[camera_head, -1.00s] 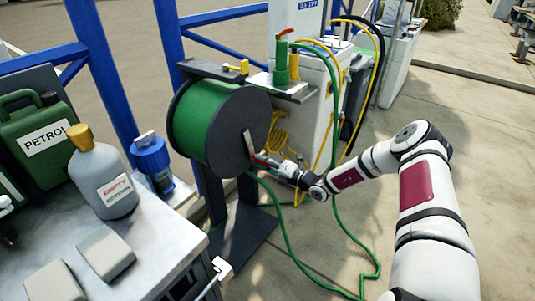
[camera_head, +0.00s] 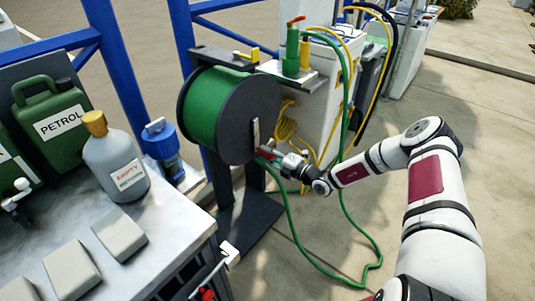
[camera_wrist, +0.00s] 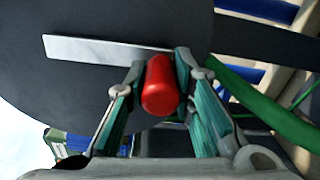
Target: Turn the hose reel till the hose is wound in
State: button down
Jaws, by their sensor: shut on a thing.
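The hose reel is a drum with a dark round side plate (camera_head: 262,105) and green hose (camera_head: 213,105) wound on it, on a dark stand. A light metal crank bar (camera_head: 255,132) lies on the side plate, and it also shows in the wrist view (camera_wrist: 85,48). My gripper (camera_wrist: 160,88) is shut on the red crank handle (camera_wrist: 161,90), with one finger on each side. In the head view my gripper (camera_head: 272,156) is at the lower part of the side plate. Loose green hose (camera_head: 345,275) hangs from the reel and lies in a loop on the ground.
A workbench (camera_head: 190,235) at the left holds a petrol can (camera_head: 55,120), a grey bottle (camera_head: 115,165) and pale blocks. A white pedestal (camera_head: 320,90) with a yellow hose (camera_head: 287,125) stands behind the reel. Blue rails (camera_head: 115,60) stand at the back left. Paving on the right is clear.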

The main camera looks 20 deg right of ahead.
jog(key=c, duration=1.4)
grip_release()
jog(key=shift+s+a, duration=0.1)
jog(key=shift+o, duration=0.2)
jog(key=v, duration=1.2)
